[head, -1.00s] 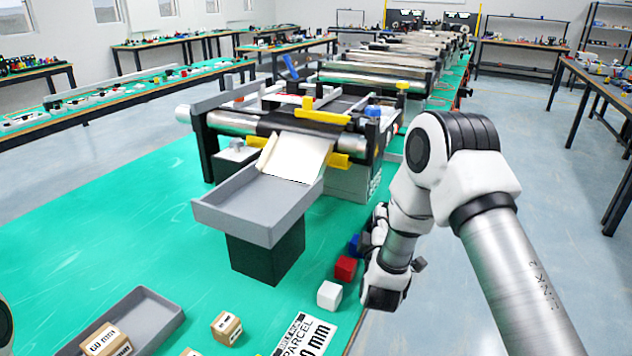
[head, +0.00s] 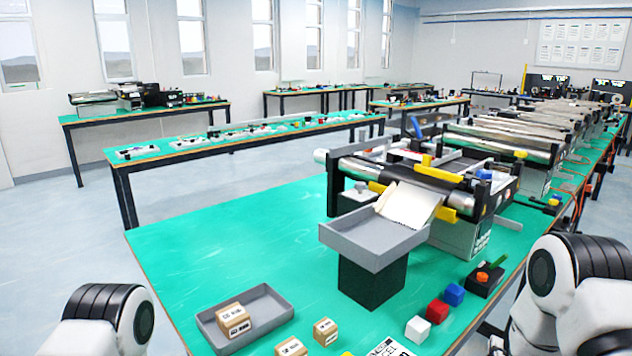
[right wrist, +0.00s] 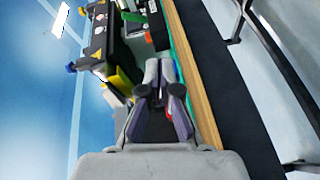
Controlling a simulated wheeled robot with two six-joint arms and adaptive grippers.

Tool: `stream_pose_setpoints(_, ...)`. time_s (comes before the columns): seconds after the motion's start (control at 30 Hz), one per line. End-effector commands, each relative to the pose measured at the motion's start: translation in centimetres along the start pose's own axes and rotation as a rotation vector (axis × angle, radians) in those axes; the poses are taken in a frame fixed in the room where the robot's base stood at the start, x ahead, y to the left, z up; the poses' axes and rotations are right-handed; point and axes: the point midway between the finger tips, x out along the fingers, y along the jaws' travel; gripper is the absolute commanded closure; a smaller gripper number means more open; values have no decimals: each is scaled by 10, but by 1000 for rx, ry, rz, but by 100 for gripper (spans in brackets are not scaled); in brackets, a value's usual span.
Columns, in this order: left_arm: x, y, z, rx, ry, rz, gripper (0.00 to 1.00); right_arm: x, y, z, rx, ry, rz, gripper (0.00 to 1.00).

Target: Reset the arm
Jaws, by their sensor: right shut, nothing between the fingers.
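My right arm comes in at the lower right of the head view, white with black joint bands. Its gripper (head: 495,346) is only partly in view at the bottom edge, beside the table's right side. In the right wrist view the gripper fingers (right wrist: 160,92) are together with nothing between them, by the wooden table edge (right wrist: 197,85). My left arm shows only as a white and black joint at the lower left of the head view. My left gripper is out of view.
A mini conveyor (head: 440,172) stands on the green table (head: 250,235), with a grey chute tray (head: 375,245) in front. Blue (head: 454,294), red (head: 437,311) and white (head: 418,329) cubes lie near the right edge. A grey bin (head: 275,305) holds a box (head: 233,320).

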Motion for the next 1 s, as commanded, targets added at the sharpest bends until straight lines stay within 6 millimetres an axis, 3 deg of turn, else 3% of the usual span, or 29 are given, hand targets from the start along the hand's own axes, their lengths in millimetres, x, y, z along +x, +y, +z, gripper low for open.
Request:
stream_pose_setpoints(0.23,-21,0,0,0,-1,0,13,-59,-75,6,32,21,-318,100)
stream_pose_setpoints(0.37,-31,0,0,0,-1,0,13,-115,-123,17,131,-22,-572,100)
stream_pose_setpoints(0.47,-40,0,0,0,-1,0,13,-182,-162,32,259,-140,-834,100)
stream_pose_setpoints(0.53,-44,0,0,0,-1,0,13,-240,-182,47,370,-294,-1024,100)
stream_pose_setpoints(0.6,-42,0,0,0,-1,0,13,-294,-192,61,495,-505,-1172,100)
stream_pose_setpoints(0.7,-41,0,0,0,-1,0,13,-339,-194,74,643,-788,-1252,100)
stream_pose_setpoints(0.8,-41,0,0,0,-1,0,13,-349,-195,78,731,-928,-1237,100)
stream_pose_setpoints(1.0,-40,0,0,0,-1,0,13,-350,-195,78,756,-954,-1225,100)
